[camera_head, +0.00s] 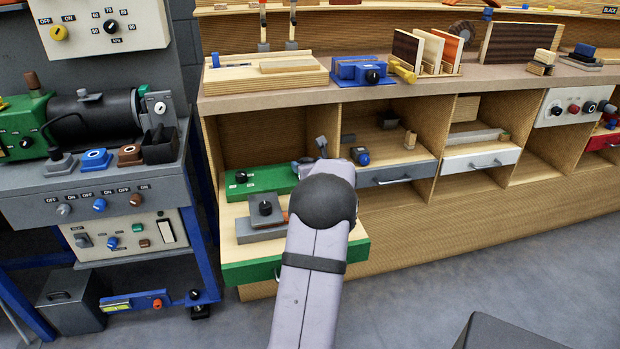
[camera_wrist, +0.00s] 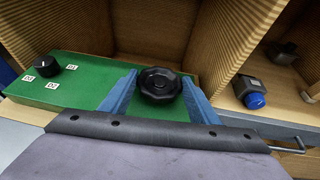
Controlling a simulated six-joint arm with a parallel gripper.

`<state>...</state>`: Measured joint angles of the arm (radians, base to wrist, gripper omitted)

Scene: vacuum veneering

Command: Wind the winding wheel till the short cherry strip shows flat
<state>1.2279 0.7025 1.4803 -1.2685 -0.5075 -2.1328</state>
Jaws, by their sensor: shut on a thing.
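The winding wheel is a black, lobed round knob (camera_wrist: 160,82) on the green panel (camera_wrist: 90,92) in the wrist view. My gripper (camera_wrist: 157,90) has one blue finger on each side of the wheel and is shut on it. In the head view the green panel (camera_head: 262,181) sits in the left bay of the bench, and my arm hides most of the wheel. A smaller black knob (camera_wrist: 42,65) with a white mark stands on the panel among numbered white labels. I cannot make out a short cherry strip lying flat in either view.
Below the panel, a green-fronted drawer (camera_head: 262,272) stands open with a grey block and black knob (camera_head: 265,209) in it. A grey block with a blue knob (camera_wrist: 250,93) lies in the bay to the right. Wooden dividers flank the panel.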

